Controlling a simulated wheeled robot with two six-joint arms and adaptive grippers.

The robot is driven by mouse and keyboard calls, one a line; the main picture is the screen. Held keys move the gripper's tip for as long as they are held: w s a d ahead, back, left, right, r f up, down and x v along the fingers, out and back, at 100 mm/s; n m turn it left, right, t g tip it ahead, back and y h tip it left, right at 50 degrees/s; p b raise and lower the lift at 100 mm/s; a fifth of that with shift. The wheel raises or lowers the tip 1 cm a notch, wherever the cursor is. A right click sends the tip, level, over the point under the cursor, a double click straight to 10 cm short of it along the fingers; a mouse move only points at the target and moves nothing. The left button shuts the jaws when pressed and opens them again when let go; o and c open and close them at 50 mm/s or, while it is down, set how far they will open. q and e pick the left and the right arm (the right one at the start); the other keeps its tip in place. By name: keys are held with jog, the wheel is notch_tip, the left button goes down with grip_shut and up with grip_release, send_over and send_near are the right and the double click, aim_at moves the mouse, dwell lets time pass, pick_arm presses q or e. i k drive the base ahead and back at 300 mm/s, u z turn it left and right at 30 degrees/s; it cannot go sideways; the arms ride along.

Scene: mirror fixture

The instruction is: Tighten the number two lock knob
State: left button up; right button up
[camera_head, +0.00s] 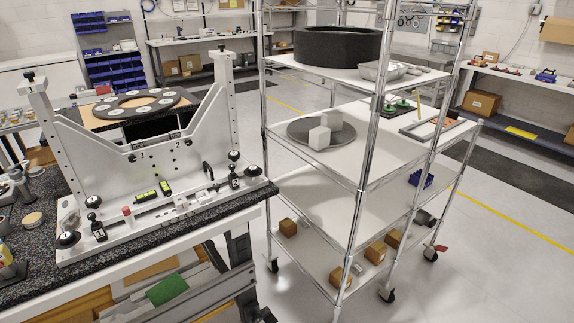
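The mirror fixture is a pale upright metal frame (100,165) on the granite bench at the left. Whether either is tight cannot be told. Larger black knobs stand on the base, at the left (93,202) and the right (234,156). A dark ring with pale round pads (136,104) shows behind the plate. Neither gripper shows.
The black speckled bench top (38,240) ends at a front edge. A wire-frame cart (365,160) stands close to its right, holding a black round tub (336,47) and white cubes (320,137). Open floor (500,260) lies right of the cart.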

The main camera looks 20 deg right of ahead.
aim_at(253, 171)
jog(key=z, duration=1.25)
jog(key=i, duration=1.05)
jog(key=u, duration=2.3)
